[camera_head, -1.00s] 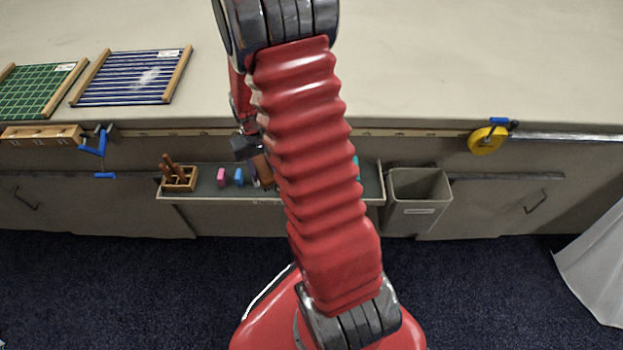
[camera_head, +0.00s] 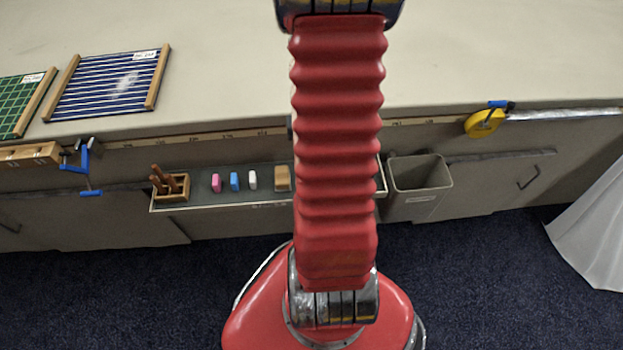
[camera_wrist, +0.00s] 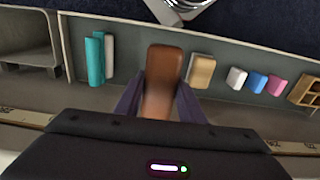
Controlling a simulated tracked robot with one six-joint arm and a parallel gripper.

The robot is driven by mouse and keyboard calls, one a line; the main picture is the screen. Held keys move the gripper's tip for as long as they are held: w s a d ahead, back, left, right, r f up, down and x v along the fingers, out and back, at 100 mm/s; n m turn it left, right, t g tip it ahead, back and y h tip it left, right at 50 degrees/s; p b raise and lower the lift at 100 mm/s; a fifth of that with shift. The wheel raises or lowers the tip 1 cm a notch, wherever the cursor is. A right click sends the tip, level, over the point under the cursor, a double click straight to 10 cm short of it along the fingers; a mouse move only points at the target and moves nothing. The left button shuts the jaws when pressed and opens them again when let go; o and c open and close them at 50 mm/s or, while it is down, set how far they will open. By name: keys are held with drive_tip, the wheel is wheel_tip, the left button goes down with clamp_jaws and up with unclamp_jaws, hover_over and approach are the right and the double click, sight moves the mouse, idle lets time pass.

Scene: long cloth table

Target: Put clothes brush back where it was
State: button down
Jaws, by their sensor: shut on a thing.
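The clothes brush (camera_wrist: 164,68) is a brown block with rounded corners, seen in the wrist view. My gripper (camera_wrist: 160,92) is shut on it, with one dark finger on each side. It is over the narrow tray (camera_head: 273,203) fixed along the table's front, in a gap between a teal item (camera_wrist: 95,60) and a tan block (camera_wrist: 201,71). I cannot tell whether the brush touches the tray. In the head view my red arm hides the gripper and the brush.
White, blue and pink blocks (camera_head: 216,183) and a wooden box (camera_head: 171,197) with brown handles stand on the tray. A grey bin (camera_head: 419,202) is at its right end. A blue clamp (camera_head: 85,165) and a yellow tape measure (camera_head: 484,123) sit at the table edge.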

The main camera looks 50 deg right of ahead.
drive_tip(key=shift+s+d, duration=0.1)
drive_tip(key=shift+s, duration=0.05)
drive_tip(key=shift+f, duration=2.9)
drive_tip(key=shift+f, duration=2.1)
drive_tip(key=c, duration=1.2)
unclamp_jaws()
drive_tip(key=shift+f, duration=0.1)
